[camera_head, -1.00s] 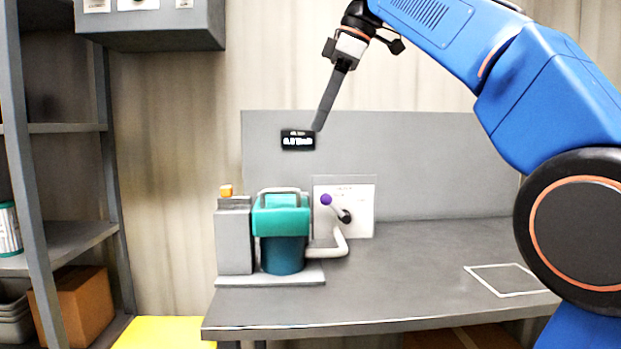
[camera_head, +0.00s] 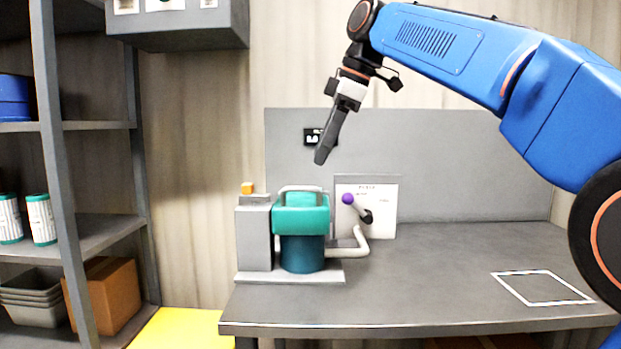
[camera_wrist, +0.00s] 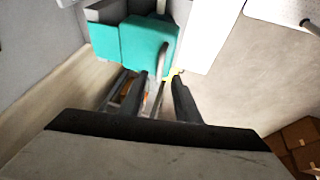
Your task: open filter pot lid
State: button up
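The filter pot (camera_head: 302,255) is a dark teal cylinder on a light base plate on the bench. Its lighter teal lid (camera_head: 300,220) sits closed on top, with a grey bar handle (camera_head: 301,188) arching over it. In the wrist view the lid (camera_wrist: 143,45) is at the upper middle, with the handle (camera_wrist: 161,62) on it. My gripper (camera_head: 321,158) is above and slightly right of the lid, pointing down, apart from it. In the wrist view my two fingers (camera_wrist: 160,95) are spread with a gap and nothing between them.
A purple-knobbed lever (camera_head: 348,198) and a pale pipe (camera_head: 352,246) are right of the pot. A grey box (camera_head: 255,238) with an orange piece on top is left of it. The bench right (camera_head: 440,270) is clear, with a white outline.

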aim_at(310, 189)
jog(key=x, duration=0.7)
jog(key=shift+a+f, duration=0.1)
jog(key=shift+f, duration=0.05)
grip_shut()
